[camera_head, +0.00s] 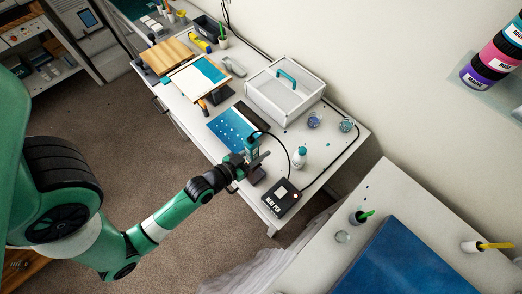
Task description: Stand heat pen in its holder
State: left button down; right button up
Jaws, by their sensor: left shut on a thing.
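My left gripper (246,163) reaches over the near edge of the white bench and is shut on the teal heat pen (252,146). The pen looks roughly upright, with a black cable curving from its top toward a black control box (283,199) marked "HEAT PEN". The gripper hides the pen's lower part. A small dark block (258,176), which may be the holder, is just below and beside the gripper. I cannot tell whether the pen touches it or is inside it. My right gripper is not in view.
A white bottle (300,158) stands right of the pen. A blue perforated mat (230,128) lies behind the gripper. A white box with a teal handle (285,92) and two small cups (314,120) stand farther back. A second table holds a blue panel (395,262).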

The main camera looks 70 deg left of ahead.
pick_arm(q)
jog(key=shift+f+b, duration=4.05)
jog(key=shift+f, duration=0.55)
jog(key=shift+c, duration=1.9)
grip_release()
jog(key=shift+s, duration=0.1)
